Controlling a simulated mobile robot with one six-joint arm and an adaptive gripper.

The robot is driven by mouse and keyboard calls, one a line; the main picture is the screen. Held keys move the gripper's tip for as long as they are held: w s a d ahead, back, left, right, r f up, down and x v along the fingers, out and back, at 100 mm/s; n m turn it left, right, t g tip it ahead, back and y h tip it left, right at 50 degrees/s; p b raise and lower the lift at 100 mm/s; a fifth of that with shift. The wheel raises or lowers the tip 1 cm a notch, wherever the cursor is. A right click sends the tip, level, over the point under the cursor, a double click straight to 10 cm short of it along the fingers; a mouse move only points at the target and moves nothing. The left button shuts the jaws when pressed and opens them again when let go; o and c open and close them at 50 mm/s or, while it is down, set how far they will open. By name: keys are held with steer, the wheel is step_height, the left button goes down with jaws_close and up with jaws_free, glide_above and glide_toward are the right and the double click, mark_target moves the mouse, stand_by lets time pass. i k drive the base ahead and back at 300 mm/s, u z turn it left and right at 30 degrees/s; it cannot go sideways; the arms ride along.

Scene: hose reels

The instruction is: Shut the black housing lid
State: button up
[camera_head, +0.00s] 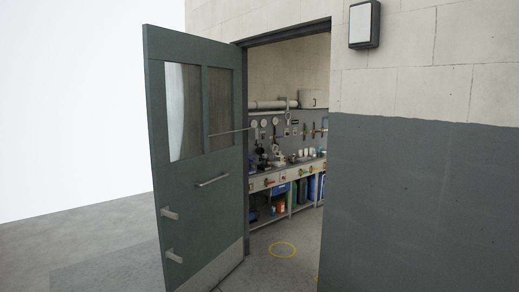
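I cannot make out a black housing lid in the head view. Small dark items (264,160) stand on the workbench inside the room, too small to tell apart. My gripper is not in view.
A green door (205,210) with glass panes and a handle (212,180) stands open on the left. Through the doorway are a long workbench (260,183) and a yellow floor ring (282,250) on clear floor. A black-framed wall lamp (364,24) hangs right of the opening, on the two-tone wall (425,200).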

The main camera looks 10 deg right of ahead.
mark_target(260, 151)
steer(key=z, duration=0.15)
steer(key=i, duration=6.1)
steer(key=u, duration=0.05)
